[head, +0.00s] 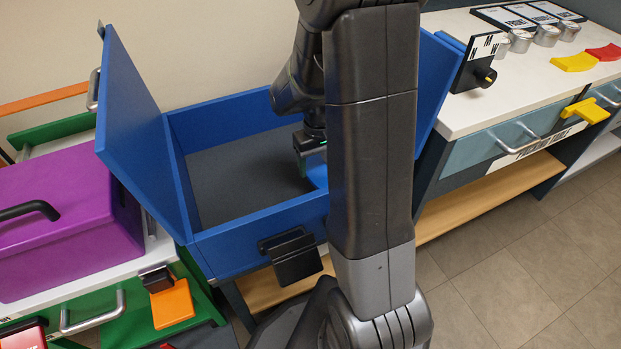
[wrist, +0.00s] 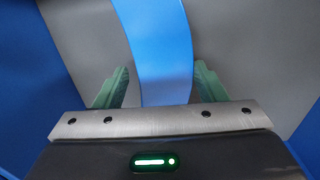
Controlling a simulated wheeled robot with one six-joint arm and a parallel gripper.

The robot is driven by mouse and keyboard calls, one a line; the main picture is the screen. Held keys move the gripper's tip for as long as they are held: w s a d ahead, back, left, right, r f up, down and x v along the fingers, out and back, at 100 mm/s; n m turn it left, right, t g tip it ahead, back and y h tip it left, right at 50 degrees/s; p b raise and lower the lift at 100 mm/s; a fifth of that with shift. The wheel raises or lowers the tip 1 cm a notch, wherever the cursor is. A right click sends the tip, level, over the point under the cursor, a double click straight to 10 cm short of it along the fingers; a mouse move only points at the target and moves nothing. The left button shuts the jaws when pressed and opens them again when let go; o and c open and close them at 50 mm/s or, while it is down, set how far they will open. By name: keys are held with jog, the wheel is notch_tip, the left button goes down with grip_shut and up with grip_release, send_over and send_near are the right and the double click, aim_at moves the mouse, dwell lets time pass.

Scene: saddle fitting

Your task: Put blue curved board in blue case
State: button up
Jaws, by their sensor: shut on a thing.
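The blue case (head: 250,215) stands open, with a tall lid panel (head: 130,120) raised on the left and another blue panel at the right, partly behind my arm. Its inside floor is dark grey and looks bare. My gripper (head: 305,163) is down inside the case, near its right part. It is shut on the blue curved board (wrist: 160,45), which runs up between the green fingertips (wrist: 158,88) in the wrist view. In the head view a piece of the blue curved board (head: 317,176) shows beside the gripper; my arm hides the rest. I cannot tell whether it touches the case floor.
A closed purple case (head: 65,230) stands left, near a green drawer or case and an orange board (head: 172,304). On the right, a white counter (head: 520,80) bears silver cans, yellow and red curved boards and a black knobbed fixture (head: 480,68). The floor at lower right is clear.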

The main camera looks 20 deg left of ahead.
aim_at(318, 168)
jog(key=shift+f+b, duration=0.7)
jog(key=shift+f, duration=1.65)
jog(key=shift+f, duration=0.15)
jog(key=o, duration=1.1)
jog(key=shift+c, duration=0.2)
notch_tip(318, 168, up, 12)
jog(key=p, duration=0.4)
jog(key=shift+r, duration=0.2)
